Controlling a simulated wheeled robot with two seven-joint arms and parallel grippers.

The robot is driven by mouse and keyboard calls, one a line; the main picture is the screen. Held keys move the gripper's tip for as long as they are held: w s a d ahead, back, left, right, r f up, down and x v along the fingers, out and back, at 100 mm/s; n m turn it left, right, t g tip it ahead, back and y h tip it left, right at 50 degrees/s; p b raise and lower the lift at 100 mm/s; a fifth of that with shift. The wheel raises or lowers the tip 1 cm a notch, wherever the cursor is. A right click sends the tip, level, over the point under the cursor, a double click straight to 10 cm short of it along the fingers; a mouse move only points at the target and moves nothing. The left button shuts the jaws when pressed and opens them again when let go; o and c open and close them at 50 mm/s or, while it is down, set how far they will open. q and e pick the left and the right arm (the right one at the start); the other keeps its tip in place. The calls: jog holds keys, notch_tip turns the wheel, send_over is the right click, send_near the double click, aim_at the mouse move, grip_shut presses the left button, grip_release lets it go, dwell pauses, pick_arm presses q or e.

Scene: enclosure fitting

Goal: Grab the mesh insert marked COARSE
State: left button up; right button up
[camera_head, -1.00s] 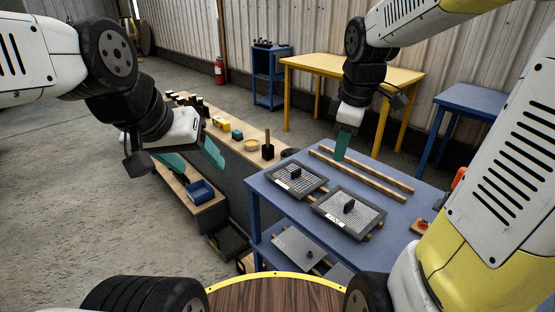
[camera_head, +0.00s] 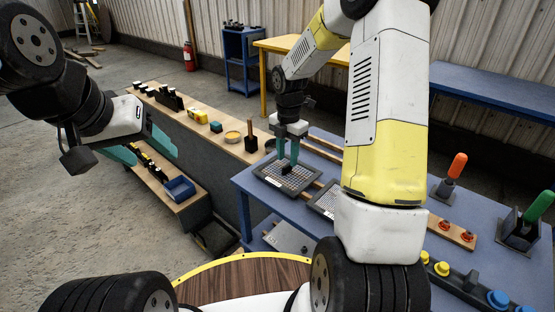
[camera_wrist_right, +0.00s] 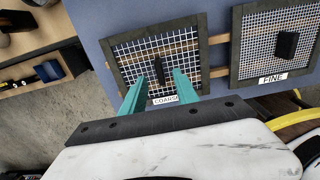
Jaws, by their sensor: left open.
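The mesh insert marked COARSE (camera_head: 268,181) lies on the blue table, a dark square frame with a wide grid and a black upright handle. In the right wrist view its label reads COARSE, and its handle (camera_wrist_right: 158,71) stands at the grid's middle. My right gripper (camera_head: 288,163) is above this insert, its teal fingers apart on either side of the handle; whether they touch it I cannot tell. The insert marked FINE (camera_wrist_right: 262,48) lies beside it, partly hidden by my right arm in the head view. My left gripper (camera_head: 143,148) is open and empty, away from the table.
Wooden rails (camera_head: 325,142) lie behind the inserts. A wooden bench (camera_head: 205,122) with small items and a blue bin (camera_head: 180,189) stands left. Orange-handled (camera_head: 458,165) and green-handled (camera_head: 540,206) tools stand at the right of the blue table (camera_head: 247,188).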

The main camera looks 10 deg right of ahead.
aim_at(287, 165)
jog(key=shift+f, duration=1.5)
grip_shut()
